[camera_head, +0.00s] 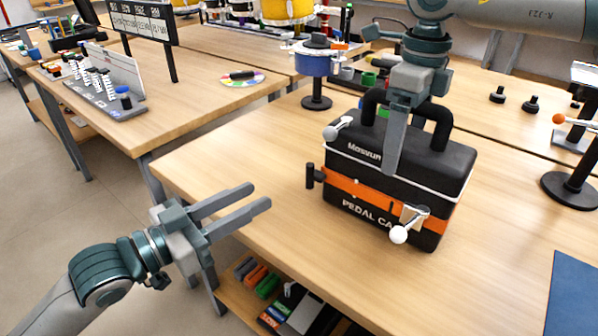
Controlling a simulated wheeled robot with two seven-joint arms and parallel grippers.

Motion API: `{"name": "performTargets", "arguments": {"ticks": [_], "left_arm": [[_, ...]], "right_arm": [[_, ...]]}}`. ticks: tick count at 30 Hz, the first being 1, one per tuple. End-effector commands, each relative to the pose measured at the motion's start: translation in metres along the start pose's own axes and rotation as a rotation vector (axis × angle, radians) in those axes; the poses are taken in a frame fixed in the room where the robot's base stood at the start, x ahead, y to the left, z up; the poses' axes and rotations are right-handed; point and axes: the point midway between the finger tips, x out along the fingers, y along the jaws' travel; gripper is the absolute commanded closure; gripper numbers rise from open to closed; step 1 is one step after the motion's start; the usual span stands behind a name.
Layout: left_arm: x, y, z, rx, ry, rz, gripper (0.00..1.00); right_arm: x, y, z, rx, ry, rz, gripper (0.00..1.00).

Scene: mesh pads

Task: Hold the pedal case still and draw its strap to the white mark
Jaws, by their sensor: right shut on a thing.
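The black pedal case (350,200) stands upright on the wooden table in the head view. An orange strap (343,184) runs around its front, with a black peg-like piece (310,176) at its left end. A pale patch (413,214) lies at the strap's right, by a white-ball lever (398,234); I cannot tell if it is the white mark. My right gripper (392,168) comes down from above, shut on the case's black handle (440,130); its fingers partly hide the handle and front. My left gripper (262,196) is open and empty, left of the case, apart from it.
A blue round pot on a black stand (317,70) stands behind the case. A black stand (570,190) and a blue mat (573,290) are at right. The tabletop left of the case is clear. A lower shelf (240,300) holds several items.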

Motion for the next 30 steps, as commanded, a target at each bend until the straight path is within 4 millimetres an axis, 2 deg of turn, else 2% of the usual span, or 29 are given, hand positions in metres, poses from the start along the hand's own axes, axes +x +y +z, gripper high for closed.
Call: {"name": "performTargets", "arguments": {"ticks": [5, 19, 26, 30], "left_arm": [[-0.001, 0.001, 0.000, 0.057, 0.005, -0.005, 0.68], [0.004, 0.001, -0.001, 0.055, 0.007, -0.004, 0.68], [0.023, 0.001, -0.001, 0.053, 0.008, -0.004, 0.68], [0.043, 0.001, -0.002, 0.052, 0.009, -0.004, 0.68]], "right_arm": [[0.004, 0.001, -0.001, 0.000, 0.005, 0.005, 0.80], [0.005, 0.001, -0.001, -0.001, 0.007, 0.006, 0.80], [0.005, 0.002, -0.001, -0.001, 0.008, 0.007, 0.80], [0.005, 0.002, -0.001, -0.001, 0.009, 0.007, 0.80]]}}
